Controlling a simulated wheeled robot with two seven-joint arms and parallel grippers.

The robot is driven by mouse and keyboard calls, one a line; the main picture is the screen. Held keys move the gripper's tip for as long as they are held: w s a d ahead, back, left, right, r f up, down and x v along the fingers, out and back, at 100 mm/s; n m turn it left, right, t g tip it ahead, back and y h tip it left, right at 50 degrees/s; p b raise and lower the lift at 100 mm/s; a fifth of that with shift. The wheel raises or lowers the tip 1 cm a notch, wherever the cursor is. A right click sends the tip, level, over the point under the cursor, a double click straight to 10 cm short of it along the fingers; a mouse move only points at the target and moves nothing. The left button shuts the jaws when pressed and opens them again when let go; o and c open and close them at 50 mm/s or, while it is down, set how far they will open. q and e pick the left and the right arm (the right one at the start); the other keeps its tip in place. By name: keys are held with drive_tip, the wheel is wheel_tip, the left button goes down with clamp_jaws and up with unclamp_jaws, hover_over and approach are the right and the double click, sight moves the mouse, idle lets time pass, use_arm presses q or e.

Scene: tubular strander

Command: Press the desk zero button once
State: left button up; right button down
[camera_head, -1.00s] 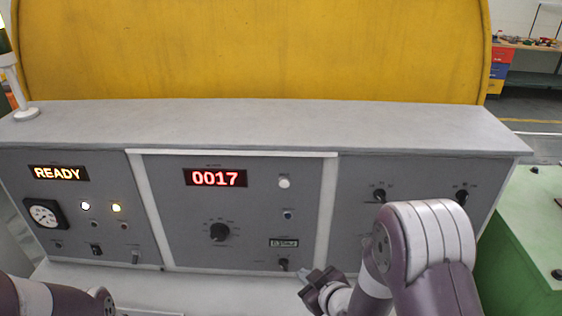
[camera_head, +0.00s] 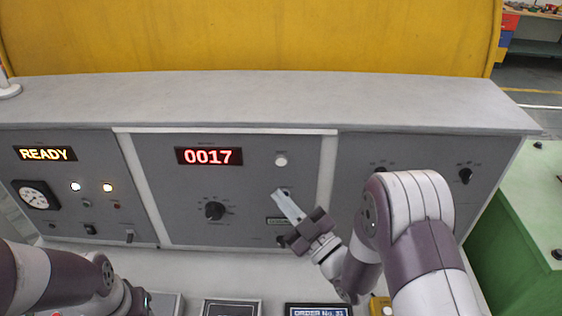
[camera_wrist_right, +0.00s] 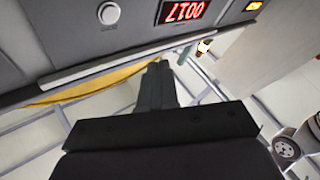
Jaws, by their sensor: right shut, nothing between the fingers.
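A round white button (camera_head: 281,160) sits on the grey desk panel, right of the red display (camera_head: 209,156) reading 0017. Its small label is unreadable, so I cannot confirm it is the zero button. The button also shows at the upper left of the right wrist view (camera_wrist_right: 108,13). My right gripper (camera_head: 281,194) is shut and empty, its tips below the white button in the head view and covering the small dark button's spot. The gap to the panel is unclear. In the wrist view the shut fingers (camera_wrist_right: 158,80) appear apart from the button. My left arm is at lower left, its gripper (camera_head: 138,300) barely showing.
Left of the display are a READY sign (camera_head: 45,154), a gauge (camera_head: 34,195) and lit lamps. A black knob (camera_head: 214,210) sits below the display. Framed plates (camera_head: 318,310) lie on the lower ledge. A green cabinet (camera_head: 525,230) stands right.

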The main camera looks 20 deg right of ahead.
sight(281, 161)
drive_tip(key=w+d+b, duration=0.1)
drive_tip(key=w+d, duration=0.1)
drive_tip(key=w, duration=0.5)
drive_tip(key=shift+w+b, duration=0.25)
drive_tip(key=shift+b, duration=0.05)
drive_tip(key=shift+d, duration=0.1)
drive_tip(key=shift+w, duration=0.1)
idle(1.5)
drive_tip(key=shift+w+d+b, duration=0.1)
drive_tip(key=shift+w+b, duration=0.2)
drive_tip(key=shift+b, duration=0.05)
